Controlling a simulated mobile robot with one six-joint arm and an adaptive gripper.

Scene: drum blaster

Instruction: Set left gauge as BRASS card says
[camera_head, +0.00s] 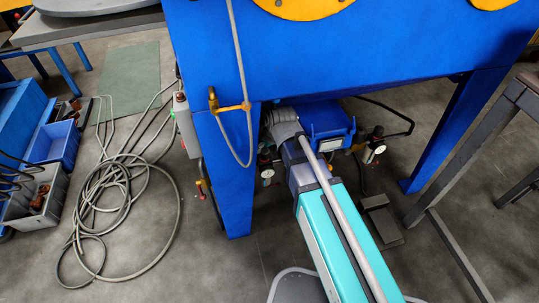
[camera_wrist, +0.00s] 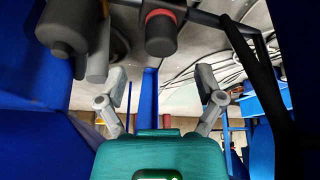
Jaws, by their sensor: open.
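Under the blue machine, the left gauge (camera_head: 267,173) is a small pale dial on a dark regulator, left of my arm. Its reading is too small to make out. A second gauge (camera_head: 380,149) sits on the right regulator. No BRASS card can be read in either view. My gripper (camera_wrist: 161,78) is open and empty in the wrist view, its two grey fingers spread apart. A dark knob with a red ring (camera_wrist: 160,32) shows beyond the fingers, apart from them. I cannot tell which regulator it belongs to. The gripper is hidden in the head view.
The blue machine body (camera_head: 330,60) and its legs surround my arm. A blue box (camera_head: 325,121) with a white label is just beyond it. A foot pedal (camera_head: 381,218) lies at right. Coiled hose (camera_head: 120,190) covers floor at left. A dark frame (camera_head: 465,150) stands at right.

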